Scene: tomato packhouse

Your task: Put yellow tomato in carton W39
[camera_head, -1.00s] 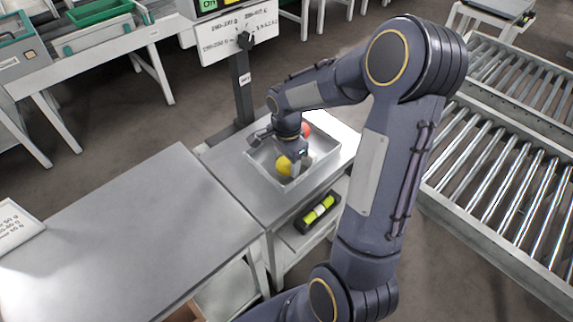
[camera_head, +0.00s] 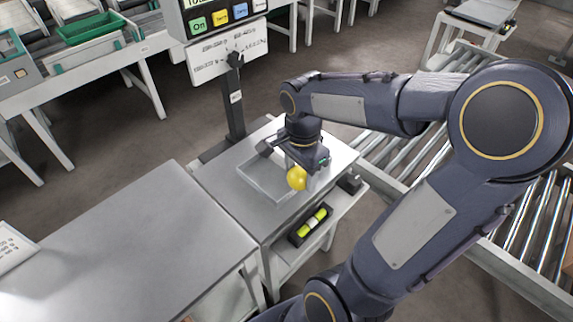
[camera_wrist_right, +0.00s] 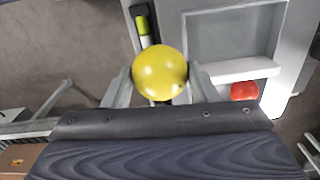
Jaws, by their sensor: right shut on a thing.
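The yellow tomato (camera_head: 297,178) is held by my right gripper (camera_head: 305,172), above the front right part of the weighing tray. In the right wrist view the yellow tomato (camera_wrist_right: 160,73) sits between the two fingers of the right gripper (camera_wrist_right: 160,85), which touch its sides. A red tomato (camera_wrist_right: 244,90) shows in the right wrist view, beside the tray's wall; in the head view it is hidden behind my arm. Carton W39 cannot be made out in these frames. My left gripper is not in view.
The shallow grey tray (camera_head: 262,188) stands on a small metal table, with a yellow-green level (camera_head: 313,222) on the shelf below. Roller conveyors (camera_head: 535,230) are at right. A display post (camera_head: 236,100) stands behind the tray.

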